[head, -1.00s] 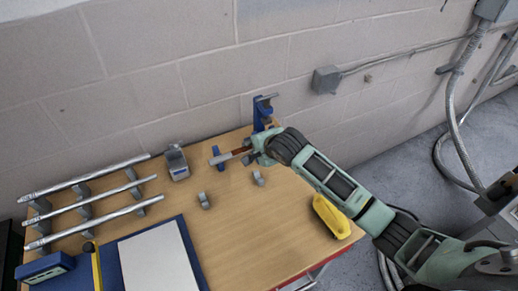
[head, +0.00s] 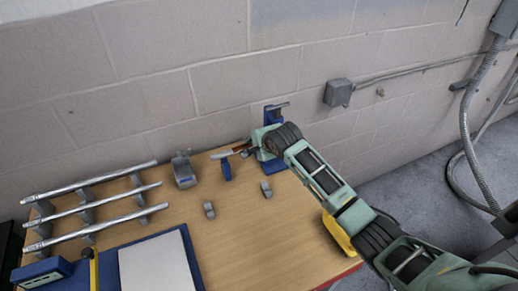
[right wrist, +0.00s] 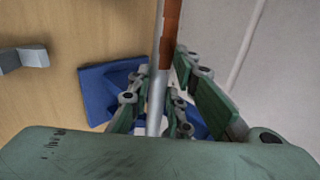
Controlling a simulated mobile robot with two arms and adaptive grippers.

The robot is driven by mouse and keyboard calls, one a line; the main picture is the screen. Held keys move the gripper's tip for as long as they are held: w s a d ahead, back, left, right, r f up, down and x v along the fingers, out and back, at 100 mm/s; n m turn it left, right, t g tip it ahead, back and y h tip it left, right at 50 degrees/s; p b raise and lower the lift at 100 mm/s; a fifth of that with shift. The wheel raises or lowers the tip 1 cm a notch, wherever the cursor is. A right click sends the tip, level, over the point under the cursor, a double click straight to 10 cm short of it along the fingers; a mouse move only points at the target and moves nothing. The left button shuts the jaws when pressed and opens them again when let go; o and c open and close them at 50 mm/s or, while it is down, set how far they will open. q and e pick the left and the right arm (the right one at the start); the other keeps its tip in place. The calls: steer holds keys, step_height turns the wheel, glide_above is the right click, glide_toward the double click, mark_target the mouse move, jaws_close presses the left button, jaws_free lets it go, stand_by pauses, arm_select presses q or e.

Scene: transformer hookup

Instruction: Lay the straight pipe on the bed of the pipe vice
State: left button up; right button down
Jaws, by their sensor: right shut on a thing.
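Three long silvery pipes (head: 95,212) lie on a rack of grey supports at the left of the bench in the head view. I cannot tell which is the straight pipe. My right gripper (head: 250,147) is shut on a thin grey-and-brown tool (head: 222,155), at the back right of the bench. The tool (right wrist: 160,60) runs up between the fingers in the right wrist view. My left gripper is not in view.
A tall blue stand (head: 272,114) is just behind my right gripper, and a small blue stand (head: 227,172) is below the tool. Two small grey blocks (head: 209,209) (head: 266,189) and a yellow object (head: 337,237) are on the wooden bench. A blue-edged white plate (head: 155,262) lies front left.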

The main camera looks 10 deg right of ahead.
steer(key=shift+f, duration=0.3)
steer(key=c, duration=1.5)
jaws_free()
steer(key=shift+s, duration=0.1)
steer(key=shift+c, duration=0.2)
steer(key=shift+s, duration=0.1)
steer(key=v, duration=1.1)
steer(key=shift+s+r, duration=0.25)
steer(key=shift+r, duration=0.1)
steer(key=shift+f, duration=0.1)
